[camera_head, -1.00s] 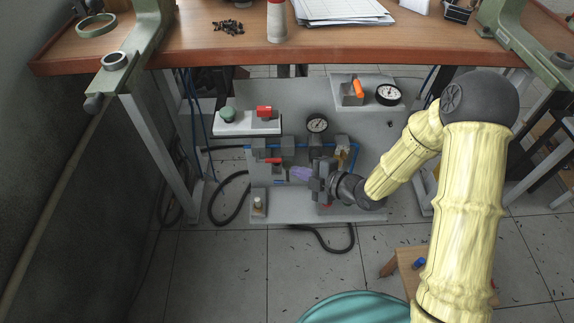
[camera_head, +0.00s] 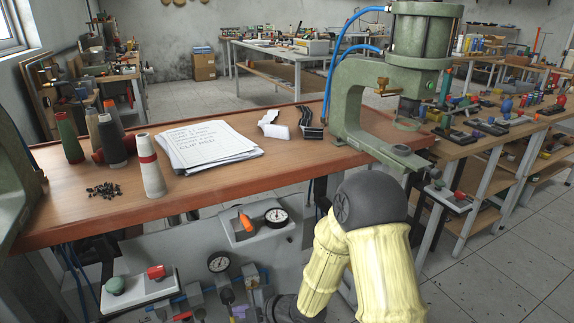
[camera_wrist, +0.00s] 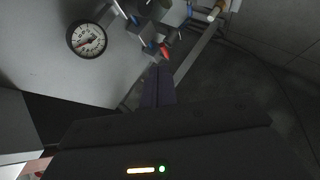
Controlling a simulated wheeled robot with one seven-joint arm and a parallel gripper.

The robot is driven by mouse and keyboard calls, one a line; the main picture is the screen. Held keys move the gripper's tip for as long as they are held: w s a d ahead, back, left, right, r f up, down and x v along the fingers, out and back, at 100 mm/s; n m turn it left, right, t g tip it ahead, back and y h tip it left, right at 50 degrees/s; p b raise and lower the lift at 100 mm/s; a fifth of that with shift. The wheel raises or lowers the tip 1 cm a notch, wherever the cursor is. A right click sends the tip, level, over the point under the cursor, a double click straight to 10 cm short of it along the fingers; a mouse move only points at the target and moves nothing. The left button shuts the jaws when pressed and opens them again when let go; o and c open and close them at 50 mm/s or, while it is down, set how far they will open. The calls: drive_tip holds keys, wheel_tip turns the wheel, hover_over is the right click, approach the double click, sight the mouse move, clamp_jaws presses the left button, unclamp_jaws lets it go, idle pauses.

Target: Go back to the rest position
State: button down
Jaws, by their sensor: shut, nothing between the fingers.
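My gripper shows in the wrist view (camera_wrist: 158,86) with its dark fingers together and nothing between them. It is under the workbench, in front of the pneumatic panel. In the head view, my cream-sleeved arm reaches down to the panel, and the gripper end is partly cut off by the bottom edge. The wrist view shows a round pressure gauge (camera_wrist: 86,39) at upper left and a red handle (camera_wrist: 165,50) just above the fingertips. I cannot tell whether the fingers touch the fittings.
The workbench top (camera_head: 240,185) overhangs the panel. It carries a white-and-red cone (camera_head: 151,165) and papers (camera_head: 205,145). A green press (camera_head: 385,85) stands at its right end. A shelf with an orange lever (camera_head: 246,221) and a red-and-green button box (camera_head: 140,290) are nearby. Floor at right is open.

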drive_tip(key=w+d+r+m+t+h, duration=0.1)
drive_tip(key=d+r+m+h, duration=0.1)
drive_tip(key=d+m+h, duration=0.45)
drive_tip(key=w+d+r+m+t+h, duration=0.15)
drive_tip(key=d+m, duration=0.25)
drive_tip(key=d, duration=0.6)
drive_tip(key=s+d+r+m+g+h, duration=0.1)
drive_tip(key=s+d+r+m+g, duration=0.15)
drive_tip(key=s+d+m, duration=0.4)
drive_tip(key=s+d+r+m+g+h, duration=0.1)
drive_tip(key=s+d+r+m+h, duration=0.1)
drive_tip(key=s+d+r+m, duration=0.45)
wheel_tip(320, 180, up, 31)
drive_tip(key=a+m+p, duration=0.1)
drive_tip(key=p, duration=3.2)
drive_tip(key=shift+a+g, duration=0.3)
drive_tip(key=shift+a, duration=0.1)
drive_tip(key=shift+f+m, duration=0.2)
drive_tip(key=shift+m, duration=0.05)
